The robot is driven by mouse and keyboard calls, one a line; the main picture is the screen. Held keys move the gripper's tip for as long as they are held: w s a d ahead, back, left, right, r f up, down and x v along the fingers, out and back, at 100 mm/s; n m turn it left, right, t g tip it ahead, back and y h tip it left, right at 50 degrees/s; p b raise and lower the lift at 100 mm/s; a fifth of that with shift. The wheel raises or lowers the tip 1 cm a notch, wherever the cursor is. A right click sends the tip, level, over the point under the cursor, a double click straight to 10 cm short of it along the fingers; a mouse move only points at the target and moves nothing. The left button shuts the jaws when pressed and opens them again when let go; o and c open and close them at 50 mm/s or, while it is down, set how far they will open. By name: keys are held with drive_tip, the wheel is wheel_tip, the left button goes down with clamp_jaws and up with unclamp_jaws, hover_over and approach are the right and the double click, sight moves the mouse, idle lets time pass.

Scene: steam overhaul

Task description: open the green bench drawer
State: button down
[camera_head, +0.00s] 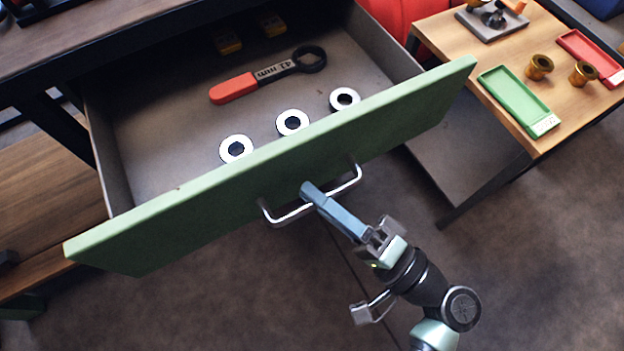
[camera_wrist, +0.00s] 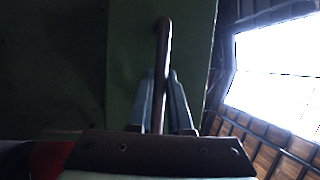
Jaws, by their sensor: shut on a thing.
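The green bench drawer (camera_head: 200,215) is pulled well out from the bench, and its inside shows in the head view. Its green front also fills much of the wrist view (camera_wrist: 60,70). A silver bar handle (camera_head: 347,187) is fixed to the front; in the wrist view the handle (camera_wrist: 163,45) runs between the two fingers. My gripper (camera_head: 310,192) is shut on the handle near its middle. The fingers also show in the wrist view (camera_wrist: 159,105), one on each side of the bar.
In the drawer lie a red-handled 41 mm wrench (camera_head: 262,76), three metal rings (camera_head: 292,123) and small yellow items (camera_head: 228,42) at the back. A wooden side table (camera_head: 450,40) at the right holds a green tray (camera_head: 515,97), a red tray (camera_head: 590,57) and brass fittings (camera_head: 539,67). Floor before the drawer is clear.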

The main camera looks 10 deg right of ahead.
drive_tip(key=c, duration=0.8)
unclamp_jaws()
drive_tip(key=shift+c, duration=0.2)
drive_tip(key=p+v, duration=0.1)
drive_tip(key=v, duration=1.2)
drive_tip(key=shift+s, duration=0.15)
